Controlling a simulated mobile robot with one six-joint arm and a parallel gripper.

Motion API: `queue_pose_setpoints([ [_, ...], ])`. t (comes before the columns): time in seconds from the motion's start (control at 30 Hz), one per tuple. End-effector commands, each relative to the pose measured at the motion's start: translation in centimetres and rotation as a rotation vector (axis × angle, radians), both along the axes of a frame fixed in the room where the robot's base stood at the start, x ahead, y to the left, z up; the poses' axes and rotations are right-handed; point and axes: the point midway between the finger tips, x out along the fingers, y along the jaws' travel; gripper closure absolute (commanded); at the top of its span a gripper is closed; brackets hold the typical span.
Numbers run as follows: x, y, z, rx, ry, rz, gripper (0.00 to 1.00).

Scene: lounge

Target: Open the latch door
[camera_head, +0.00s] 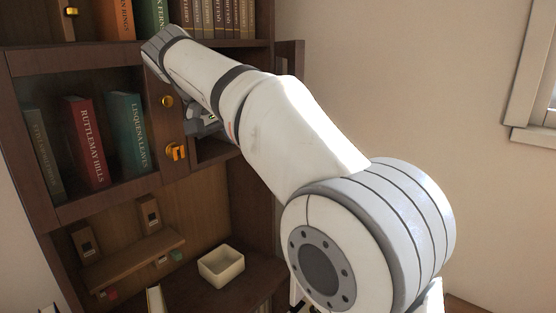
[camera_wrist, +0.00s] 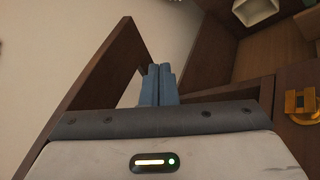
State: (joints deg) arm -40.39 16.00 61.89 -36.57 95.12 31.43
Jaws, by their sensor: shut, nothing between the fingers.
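The latch door (camera_head: 291,95) is a dark brown panel that stands out from the right side of the bookcase, swung open. In the wrist view the door (camera_wrist: 100,75) slants along the left. A gold latch (camera_head: 176,152) is on the upright left of the open compartment; it also shows at the right of the wrist view (camera_wrist: 300,104). My gripper (camera_wrist: 158,84) is shut and empty, its fingers between the door and the cabinet, close to the door's edge. I cannot tell whether they touch it. In the head view my arm mostly hides the gripper.
A glass-fronted-looking compartment holds several books (camera_head: 88,140) left of the latch. A gold knob (camera_head: 167,101) is above the latch. A cream square bowl (camera_head: 221,266) sits on the lower shelf. A plain wall (camera_head: 420,80) with a window is to the right.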

Motion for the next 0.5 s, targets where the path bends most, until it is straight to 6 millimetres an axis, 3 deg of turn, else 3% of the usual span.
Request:
queue_pose_setpoints([
  [0.17, 0.7, -0.3, -1.0, -0.004, -0.003, -0.006, 1.0],
  [0.5, 3.7, -3.1, -6.4, -0.004, -0.001, -0.003, 1.0],
])
